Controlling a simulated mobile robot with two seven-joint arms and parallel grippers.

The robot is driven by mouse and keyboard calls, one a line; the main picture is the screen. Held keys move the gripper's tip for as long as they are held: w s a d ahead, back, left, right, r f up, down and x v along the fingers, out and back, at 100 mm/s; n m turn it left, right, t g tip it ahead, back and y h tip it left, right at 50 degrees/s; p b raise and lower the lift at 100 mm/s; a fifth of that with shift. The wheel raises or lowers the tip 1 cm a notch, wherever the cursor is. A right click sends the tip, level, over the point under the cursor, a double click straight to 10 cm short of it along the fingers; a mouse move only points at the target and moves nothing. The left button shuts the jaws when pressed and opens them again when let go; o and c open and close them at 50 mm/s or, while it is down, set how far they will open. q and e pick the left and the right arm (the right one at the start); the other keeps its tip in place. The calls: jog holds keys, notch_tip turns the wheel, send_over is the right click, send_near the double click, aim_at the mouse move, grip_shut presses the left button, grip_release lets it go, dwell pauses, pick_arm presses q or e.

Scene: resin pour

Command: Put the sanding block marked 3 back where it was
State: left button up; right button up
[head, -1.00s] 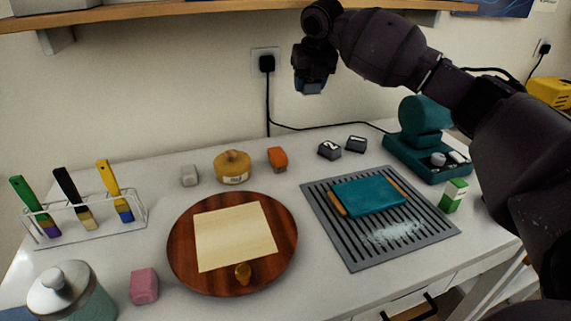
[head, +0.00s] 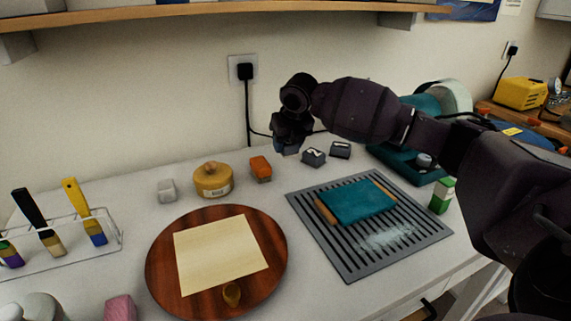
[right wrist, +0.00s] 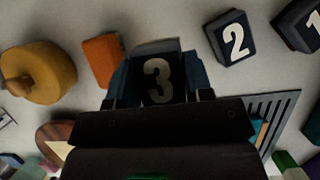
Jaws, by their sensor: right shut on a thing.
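My right gripper (head: 287,149) is shut on the dark sanding block marked 3 (right wrist: 158,80), whose number faces the camera in the right wrist view. In the head view the gripper hangs low over the back of the table, between the orange block (head: 260,168) and the dark block marked 2 (head: 313,158). The held block is mostly hidden there by the gripper. I cannot tell if it touches the table. The block marked 1 (head: 340,150) lies right of the block marked 2, which also shows in the right wrist view (right wrist: 231,41). My left gripper is out of view.
A yellow lidded pot (head: 213,181) and a pale grey block (head: 167,190) stand left of the orange block. A teal device (head: 405,165) stands right.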

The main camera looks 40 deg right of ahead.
aim_at(286, 169)
jog(key=shift+f, duration=0.35)
notch_tip(286, 169, down, 5)
jog(key=shift+f+b, duration=0.1)
jog(key=shift+b, duration=0.45)
jog(key=shift+f, duration=0.15)
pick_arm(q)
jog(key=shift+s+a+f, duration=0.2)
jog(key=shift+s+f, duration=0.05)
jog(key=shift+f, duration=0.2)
pick_arm(e)
jog(key=o, duration=0.5)
jog(key=shift+c, duration=0.2)
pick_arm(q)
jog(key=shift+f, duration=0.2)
pick_arm(e)
jog(key=o, duration=0.4)
